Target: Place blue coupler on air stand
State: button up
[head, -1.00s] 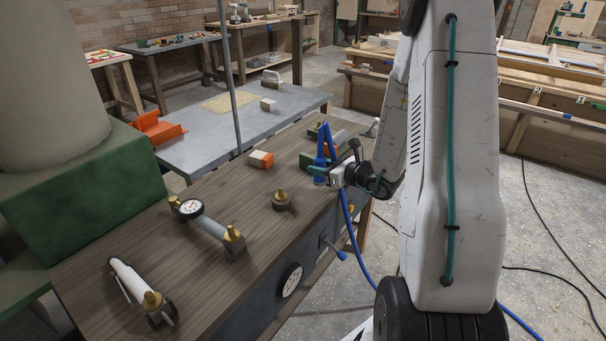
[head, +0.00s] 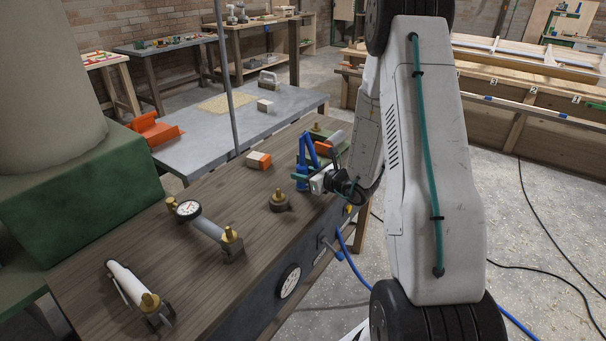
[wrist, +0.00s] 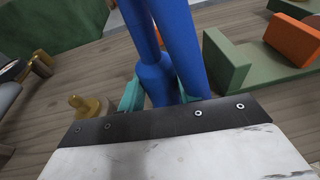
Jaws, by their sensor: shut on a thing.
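The blue coupler (head: 301,178) is held upright over the dark wooden bench top, with blue hose looping from its top. My gripper (head: 304,177) is shut on it. In the wrist view, the teal fingers of my gripper (wrist: 160,92) sit on both sides of the blue coupler (wrist: 156,72). I cannot tell for sure which thing is the air stand. A brass fitting on a round brown base (head: 279,200) stands just left of the coupler and apart from it. It also shows at lower left in the wrist view (wrist: 88,106). The coupler's lower end is partly hidden.
A green L-shaped block (wrist: 228,68) lies close right of the coupler in the wrist view, with an orange block (wrist: 294,40) beside it. A gauge (head: 189,209) on a grey pipe lies left on the bench. A white cylinder (head: 127,279) lies nearer. Blue hose (head: 352,264) trails off the bench's front.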

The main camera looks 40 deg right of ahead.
jog(key=o, duration=1)
jog(key=shift+c, duration=0.2)
